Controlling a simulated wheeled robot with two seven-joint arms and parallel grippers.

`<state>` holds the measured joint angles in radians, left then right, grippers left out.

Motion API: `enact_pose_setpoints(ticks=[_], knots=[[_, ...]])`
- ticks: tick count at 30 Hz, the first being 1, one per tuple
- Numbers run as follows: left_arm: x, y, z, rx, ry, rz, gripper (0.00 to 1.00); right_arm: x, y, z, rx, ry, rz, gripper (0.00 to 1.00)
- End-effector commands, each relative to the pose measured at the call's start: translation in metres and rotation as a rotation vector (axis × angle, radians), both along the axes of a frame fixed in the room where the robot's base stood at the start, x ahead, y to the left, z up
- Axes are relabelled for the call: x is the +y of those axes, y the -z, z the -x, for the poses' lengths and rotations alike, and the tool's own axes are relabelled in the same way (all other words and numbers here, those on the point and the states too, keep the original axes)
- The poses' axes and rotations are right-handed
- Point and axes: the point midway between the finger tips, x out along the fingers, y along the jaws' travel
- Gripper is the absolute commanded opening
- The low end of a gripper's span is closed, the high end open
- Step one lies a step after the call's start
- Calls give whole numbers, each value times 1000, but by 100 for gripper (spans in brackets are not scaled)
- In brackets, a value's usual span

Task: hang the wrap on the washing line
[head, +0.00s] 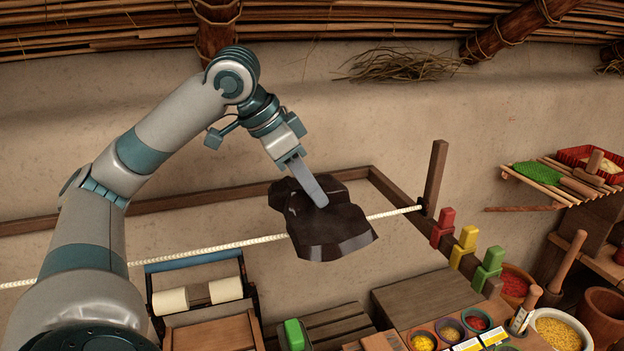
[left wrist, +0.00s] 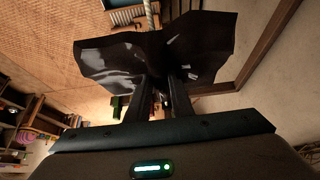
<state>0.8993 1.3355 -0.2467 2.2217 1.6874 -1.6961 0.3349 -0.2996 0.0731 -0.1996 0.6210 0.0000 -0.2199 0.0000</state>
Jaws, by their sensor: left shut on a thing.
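The wrap (head: 325,228) is a dark brown, glossy, creased sheet. In the head view it hangs from my left gripper (head: 318,200) and covers part of the white washing line (head: 215,247). I cannot tell whether it touches the line or is only in front of it. In the left wrist view, the fingers of my left gripper (left wrist: 163,90) are closed on the wrap (left wrist: 115,62), which spreads out to both sides. The line (left wrist: 151,14) shows beyond its upper edge. My right gripper is in neither view.
A wooden post (head: 434,178) holds the line's right end. Red, yellow and green pegs (head: 463,247) stand to its lower right. Bowls of coloured powder (head: 449,330), a wooden box (head: 425,295) and a roller device (head: 200,294) stand below.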

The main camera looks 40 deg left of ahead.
Motion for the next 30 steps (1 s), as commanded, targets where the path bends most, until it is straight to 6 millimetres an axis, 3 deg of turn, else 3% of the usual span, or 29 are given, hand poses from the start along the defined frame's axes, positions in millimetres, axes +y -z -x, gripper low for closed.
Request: enact_pose_setpoints(ticks=[10, 30], knots=[[0, 20, 0, 0, -1, 0, 4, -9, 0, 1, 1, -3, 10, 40], [0, 58, 0, -2, 0, -1, 4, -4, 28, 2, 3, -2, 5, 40]])
